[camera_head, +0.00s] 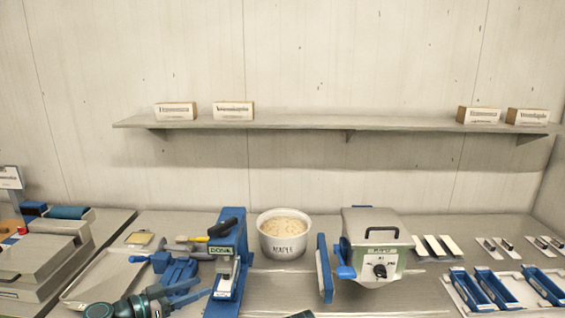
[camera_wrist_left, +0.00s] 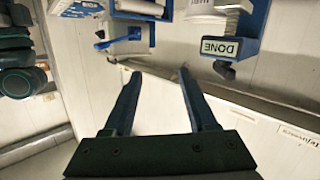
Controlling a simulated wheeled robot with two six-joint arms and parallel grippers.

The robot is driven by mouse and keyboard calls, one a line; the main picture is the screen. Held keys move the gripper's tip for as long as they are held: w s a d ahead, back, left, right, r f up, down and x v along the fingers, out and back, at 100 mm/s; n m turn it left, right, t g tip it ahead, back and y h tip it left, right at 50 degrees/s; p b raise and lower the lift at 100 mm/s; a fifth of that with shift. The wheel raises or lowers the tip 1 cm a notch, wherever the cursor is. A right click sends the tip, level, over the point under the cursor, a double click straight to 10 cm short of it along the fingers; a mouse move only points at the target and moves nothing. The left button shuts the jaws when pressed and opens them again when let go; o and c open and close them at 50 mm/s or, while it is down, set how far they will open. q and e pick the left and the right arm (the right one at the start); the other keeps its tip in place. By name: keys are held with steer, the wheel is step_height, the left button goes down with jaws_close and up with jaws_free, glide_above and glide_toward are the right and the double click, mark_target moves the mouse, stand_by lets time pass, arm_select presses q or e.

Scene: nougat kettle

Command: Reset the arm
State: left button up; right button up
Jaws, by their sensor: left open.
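My left gripper (camera_head: 192,290) is low at the left front of the bench, its two blue fingers pointing right toward the blue stand marked DONE (camera_head: 229,265). In the left wrist view the left gripper (camera_wrist_left: 156,70) is open, with nothing between its fingers. The DONE sign (camera_wrist_left: 220,47) shows beyond the fingertips there, upside down. The kettle (camera_head: 385,265), a pale box with a black lid handle and a dark knob, stands right of centre. My right gripper does not show.
A white bowl marked MAPLE (camera_head: 285,242) with pale contents stands between the DONE stand and the kettle. Blue-edged trays (camera_head: 505,290) lie at the right. A grey machine (camera_head: 40,260) fills the left. A wall shelf (camera_head: 335,123) holds small labelled boxes.

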arm_select(q)
steer(key=s+d+f+g+y, duration=0.1)
steer(key=s+d+f+g, duration=0.2)
steer(key=d+f+g, duration=0.35)
steer(key=s+d+f+n+g+y, duration=0.4)
steer(key=s+d+f+y, duration=0.5)
steer(key=s+f+y, duration=0.2)
steer(key=shift+s+d+f+y, duration=0.3)
steer(key=shift+d+f+y, duration=0.1)
steer(key=shift+y, duration=0.3)
steer(key=shift+g, duration=0.25)
stand_by(0.7)
